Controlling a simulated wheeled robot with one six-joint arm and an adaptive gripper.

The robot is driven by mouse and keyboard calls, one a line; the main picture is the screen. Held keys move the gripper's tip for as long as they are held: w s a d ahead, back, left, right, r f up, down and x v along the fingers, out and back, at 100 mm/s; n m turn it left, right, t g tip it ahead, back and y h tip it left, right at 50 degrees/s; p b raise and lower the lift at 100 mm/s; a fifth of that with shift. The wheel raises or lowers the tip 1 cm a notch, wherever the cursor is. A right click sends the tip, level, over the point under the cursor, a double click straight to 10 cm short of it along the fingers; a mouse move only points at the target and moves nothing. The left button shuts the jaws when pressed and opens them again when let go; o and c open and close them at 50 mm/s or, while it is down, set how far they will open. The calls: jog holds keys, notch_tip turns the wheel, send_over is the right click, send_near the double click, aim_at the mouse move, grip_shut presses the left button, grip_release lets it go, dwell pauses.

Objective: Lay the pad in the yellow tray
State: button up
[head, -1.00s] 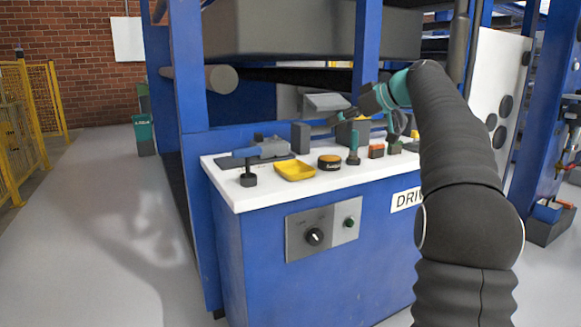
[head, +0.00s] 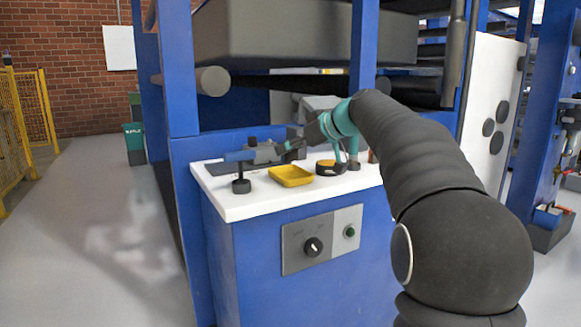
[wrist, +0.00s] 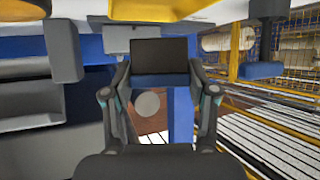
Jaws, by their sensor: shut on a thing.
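My gripper (wrist: 160,78) is shut on the pad (wrist: 160,54), a dark block with a blue strip on its near side, held between both fingertips in the wrist view. The yellow tray (wrist: 165,9) shows at the top edge of that view, apart from the pad and partly cut off. In the head view the yellow tray (head: 291,177) lies near the front of the white bench top, with no object seen in it. My gripper (head: 284,149) is above and behind the tray there; the pad is too small to make out clearly.
The white bench top (head: 232,206) also bears a round black-and-yellow tin (head: 328,168) right of the tray and a dark knob-like stand (head: 241,186) left of it. A grey block (wrist: 63,48) stands left of my gripper in the wrist view. Blue posts (head: 178,70) frame the bench.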

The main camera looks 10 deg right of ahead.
aim_at(291, 161)
jog(key=shift+a+f+b, duration=0.15)
jog(key=shift+f+b, duration=0.25)
jog(key=shift+f, duration=1.65)
jog(key=shift+f, duration=0.15)
jog(key=o, duration=1.3)
jog(key=shift+c, duration=0.2)
jog(key=shift+r, duration=0.2)
jog(key=v, duration=1.2)
jog(key=shift+f, duration=0.15)
